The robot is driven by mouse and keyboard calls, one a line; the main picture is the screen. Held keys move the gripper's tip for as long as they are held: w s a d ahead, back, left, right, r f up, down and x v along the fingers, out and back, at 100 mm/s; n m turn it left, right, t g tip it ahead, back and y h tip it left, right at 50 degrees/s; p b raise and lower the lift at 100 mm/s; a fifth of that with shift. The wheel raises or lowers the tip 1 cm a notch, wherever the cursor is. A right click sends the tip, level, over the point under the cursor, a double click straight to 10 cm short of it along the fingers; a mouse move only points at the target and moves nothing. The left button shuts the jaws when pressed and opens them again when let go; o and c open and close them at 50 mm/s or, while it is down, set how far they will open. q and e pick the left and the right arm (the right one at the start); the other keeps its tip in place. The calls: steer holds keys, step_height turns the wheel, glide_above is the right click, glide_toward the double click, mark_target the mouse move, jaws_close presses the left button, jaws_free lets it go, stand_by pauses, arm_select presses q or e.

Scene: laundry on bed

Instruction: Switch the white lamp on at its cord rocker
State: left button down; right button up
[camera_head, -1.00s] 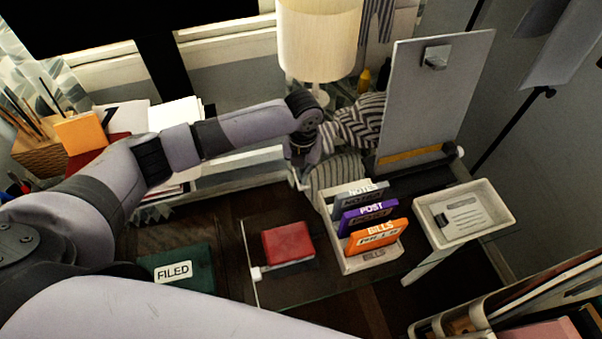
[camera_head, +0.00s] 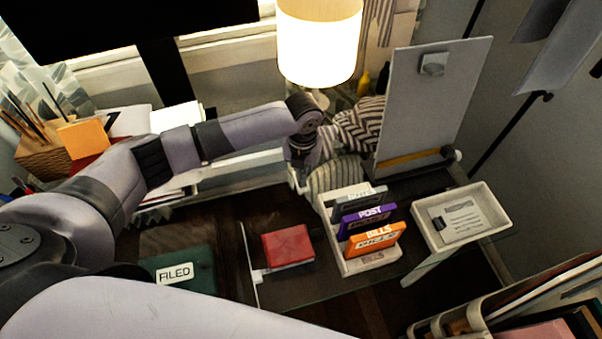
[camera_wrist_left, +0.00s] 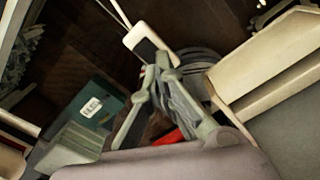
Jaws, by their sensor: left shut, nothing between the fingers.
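The white lamp (camera_head: 318,45) stands at the back by the window, and its shade glows brightly. My left gripper (camera_head: 298,182) is low behind the letter rack, next to striped cloth. In the left wrist view my left gripper (camera_wrist_left: 163,62) is shut and empty, with its fingertips at the white cord rocker (camera_wrist_left: 147,38), at its dark key. I cannot tell whether they still press on it. The rocker is hidden in the head view. My right gripper is not in view.
The letter rack (camera_head: 372,266) holds notes, post and bills cards. A red box (camera_head: 288,246), a green FILED folder (camera_head: 180,270) and a pale tray (camera_head: 490,215) lie around it. An upright grey board (camera_head: 425,110) stands behind.

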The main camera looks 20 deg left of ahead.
arm_select(q)
steer(key=shift+r+p, duration=2.25)
steer(key=shift+r, duration=0.45)
steer(key=shift+f, duration=0.1)
steer(key=shift+s, duration=0.1)
